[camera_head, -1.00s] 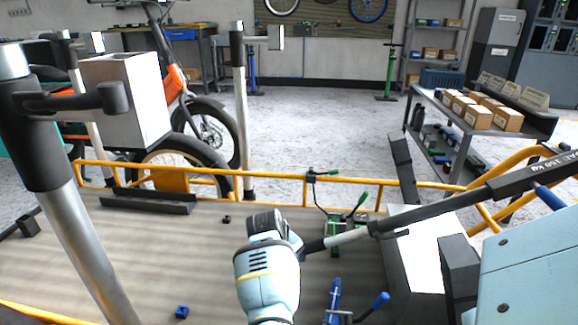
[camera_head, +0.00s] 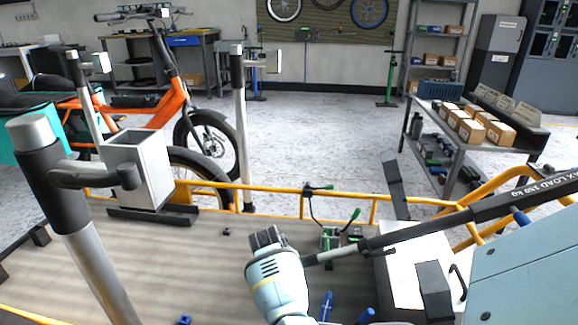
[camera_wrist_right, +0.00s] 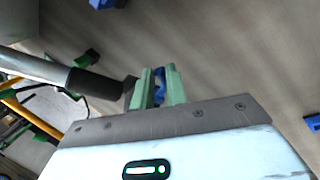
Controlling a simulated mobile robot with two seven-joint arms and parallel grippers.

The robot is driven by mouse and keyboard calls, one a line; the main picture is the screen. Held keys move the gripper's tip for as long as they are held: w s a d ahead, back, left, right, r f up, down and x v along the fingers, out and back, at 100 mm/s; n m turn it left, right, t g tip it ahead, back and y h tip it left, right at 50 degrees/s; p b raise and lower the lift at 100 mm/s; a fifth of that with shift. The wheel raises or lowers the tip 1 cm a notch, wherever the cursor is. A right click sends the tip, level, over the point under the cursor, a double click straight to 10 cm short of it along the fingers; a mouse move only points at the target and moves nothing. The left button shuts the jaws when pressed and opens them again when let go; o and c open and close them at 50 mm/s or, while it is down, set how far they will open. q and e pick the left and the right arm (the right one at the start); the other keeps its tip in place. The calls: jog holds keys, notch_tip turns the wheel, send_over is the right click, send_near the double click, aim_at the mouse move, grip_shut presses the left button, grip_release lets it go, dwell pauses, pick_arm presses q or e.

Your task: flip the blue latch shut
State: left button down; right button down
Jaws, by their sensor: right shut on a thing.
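My right gripper (camera_wrist_right: 157,88) shows its two green fingers close together in the wrist view, shut on a narrow blue piece, the blue latch (camera_wrist_right: 160,83). Only a sliver of the latch shows between the fingers. A dark and metal rod (camera_wrist_right: 60,75) ends just left of the fingers. In the head view my light blue right wrist (camera_head: 278,285) reaches over the cargo deck and hides the fingertips and what they hold. My left gripper is not in view.
A bar marked with a load limit (camera_head: 480,213) slopes down rightward of my wrist. Blue levers (camera_head: 326,306) and green clamps (camera_head: 330,238) stand nearby on the deck (camera_head: 180,265). A grey post (camera_head: 85,250) stands at left, and a yellow rail (camera_head: 280,218) runs behind.

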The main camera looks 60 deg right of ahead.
jog(key=p, duration=0.1)
jog(key=d+n+p, duration=0.1)
jog(key=p, duration=0.1)
jog(key=shift+s+r, duration=0.2)
jog(key=shift+r, duration=0.2)
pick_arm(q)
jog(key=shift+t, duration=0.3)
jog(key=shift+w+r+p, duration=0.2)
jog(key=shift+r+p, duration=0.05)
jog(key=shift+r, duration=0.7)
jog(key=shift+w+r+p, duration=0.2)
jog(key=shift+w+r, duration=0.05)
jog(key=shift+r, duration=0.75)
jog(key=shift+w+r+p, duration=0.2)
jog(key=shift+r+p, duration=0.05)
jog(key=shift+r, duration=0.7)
pick_arm(e)
jog(key=shift+w+d+r+n+y, duration=0.1)
jog(key=shift+d+n+y, duration=0.65)
jog(key=shift+n, duration=0.75)
jog(key=shift+d+n+y, duration=0.45)
jog(key=shift+d+n, duration=0.5)
jog(key=shift+n, duration=0.55)
jog(key=c, duration=1.4)
grip_release()
jog(key=shift+r, duration=0.1)
jog(key=shift+c, duration=0.2)
jog(key=shift+w, duration=0.1)
